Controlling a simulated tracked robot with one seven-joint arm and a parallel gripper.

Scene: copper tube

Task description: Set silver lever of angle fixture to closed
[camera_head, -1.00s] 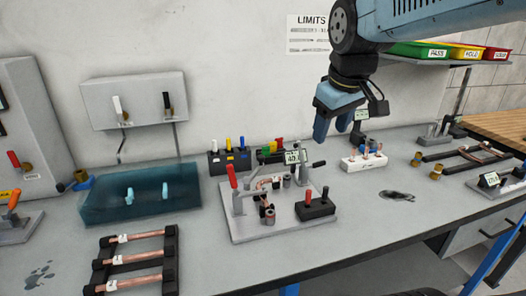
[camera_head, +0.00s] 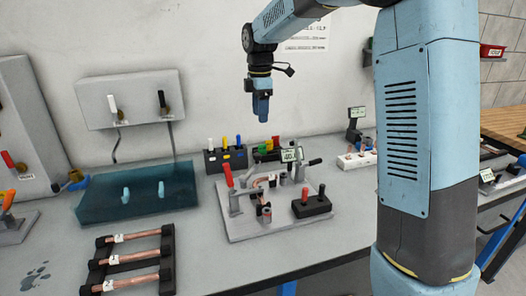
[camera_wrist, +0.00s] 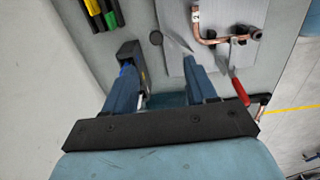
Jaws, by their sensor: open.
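The fixture on a grey plate (camera_head: 240,230) stands mid-bench, with bent copper tube, clamps and a small display (camera_head: 291,155). A red-handled lever (camera_head: 228,174) stands nearly upright at its left; it also shows in the wrist view (camera_wrist: 240,91). A metal lever with a black grip (camera_head: 313,162) points right at its back. I cannot tell which lever is the silver one. A pale pointed metal piece (camera_wrist: 179,39) shows by the right finger in the wrist view. My gripper (camera_head: 261,112) points down, open and empty, above and behind the plate; its fingers also show in the wrist view (camera_wrist: 160,72).
A black block with coloured handles (camera_head: 225,158) stands behind the plate. A teal tray (camera_head: 135,205) and a rack of copper tubes (camera_head: 137,262) lie left.

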